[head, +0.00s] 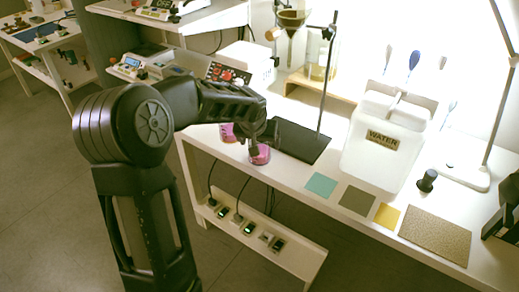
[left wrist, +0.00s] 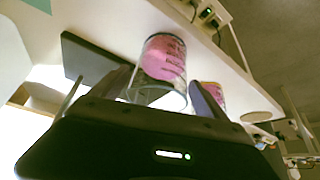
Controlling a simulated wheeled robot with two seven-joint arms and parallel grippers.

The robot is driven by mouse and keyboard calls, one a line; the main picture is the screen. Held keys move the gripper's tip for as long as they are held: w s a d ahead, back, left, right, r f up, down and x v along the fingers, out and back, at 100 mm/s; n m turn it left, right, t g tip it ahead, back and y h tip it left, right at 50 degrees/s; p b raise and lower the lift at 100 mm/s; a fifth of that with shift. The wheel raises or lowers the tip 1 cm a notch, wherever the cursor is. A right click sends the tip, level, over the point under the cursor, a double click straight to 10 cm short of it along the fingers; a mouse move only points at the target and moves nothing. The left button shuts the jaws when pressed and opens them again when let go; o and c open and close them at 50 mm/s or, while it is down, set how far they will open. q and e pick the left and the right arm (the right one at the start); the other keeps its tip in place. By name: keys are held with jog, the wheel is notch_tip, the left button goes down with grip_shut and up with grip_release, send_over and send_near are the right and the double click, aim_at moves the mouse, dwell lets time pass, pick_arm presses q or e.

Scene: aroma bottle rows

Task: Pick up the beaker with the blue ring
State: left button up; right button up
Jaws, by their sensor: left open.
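A clear beaker with pink contents (head: 259,156) stands near the front edge of the white table, just below my left gripper (head: 262,143). In the left wrist view the same beaker (left wrist: 163,60) shows between the two fingers of my left gripper (left wrist: 162,96), which is open. I cannot tell whether the fingers touch the glass. A second pink beaker (head: 228,133) stands to its left; in the left wrist view it is partly hidden behind one finger (left wrist: 215,94). No blue ring can be made out on either beaker. My right gripper is not in view.
A stand with a black base (head: 300,140) is right behind the beaker. A white WATER container (head: 385,150) stands to the right. Flat samples, a teal one (head: 321,185) among them, lie along the front. A dark object (head: 505,212) is cut off at the right edge.

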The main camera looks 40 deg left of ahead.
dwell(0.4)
pick_arm(q)
jog(key=c, duration=1.7)
